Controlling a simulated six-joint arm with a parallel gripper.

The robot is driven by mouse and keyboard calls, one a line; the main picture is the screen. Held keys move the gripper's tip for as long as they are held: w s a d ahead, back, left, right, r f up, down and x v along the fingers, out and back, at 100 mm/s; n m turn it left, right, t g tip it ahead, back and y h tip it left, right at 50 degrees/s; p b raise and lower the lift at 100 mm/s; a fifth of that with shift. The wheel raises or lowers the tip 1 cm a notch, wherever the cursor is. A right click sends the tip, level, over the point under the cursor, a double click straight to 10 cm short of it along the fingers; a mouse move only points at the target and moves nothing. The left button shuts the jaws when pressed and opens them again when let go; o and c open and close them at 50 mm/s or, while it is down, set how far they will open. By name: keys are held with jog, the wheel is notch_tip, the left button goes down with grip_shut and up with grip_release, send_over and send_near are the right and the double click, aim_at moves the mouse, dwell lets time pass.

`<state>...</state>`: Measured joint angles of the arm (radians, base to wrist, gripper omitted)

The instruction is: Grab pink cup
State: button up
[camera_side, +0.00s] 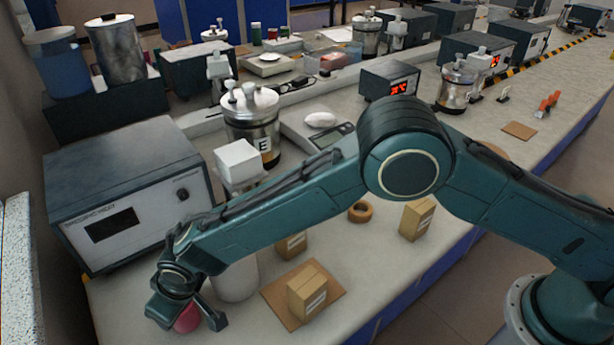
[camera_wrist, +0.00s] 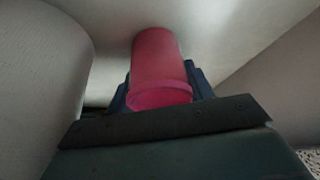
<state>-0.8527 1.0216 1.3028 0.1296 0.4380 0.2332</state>
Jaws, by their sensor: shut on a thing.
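The pink cup (camera_side: 187,318) is at the near left end of the bench, mostly hidden behind my gripper in the side view. My gripper (camera_side: 190,322) is low over the bench and shut on the cup. In the wrist view the pink cup (camera_wrist: 160,68) stands out beyond the dark gripper body (camera_wrist: 165,120), with its rim toward the camera. I cannot tell whether the cup touches the bench.
A white cylinder (camera_side: 237,280) stands close to the right of my gripper. A grey instrument box (camera_side: 122,190) is behind it. Small cardboard boxes (camera_side: 306,296), one on a brown mat (camera_side: 276,291), and a tape roll (camera_side: 361,211) lie to the right.

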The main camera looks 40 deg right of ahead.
jog(key=shift+r, duration=0.1)
notch_tip(320, 180, up, 20)
dwell(0.7)
dwell(0.6)
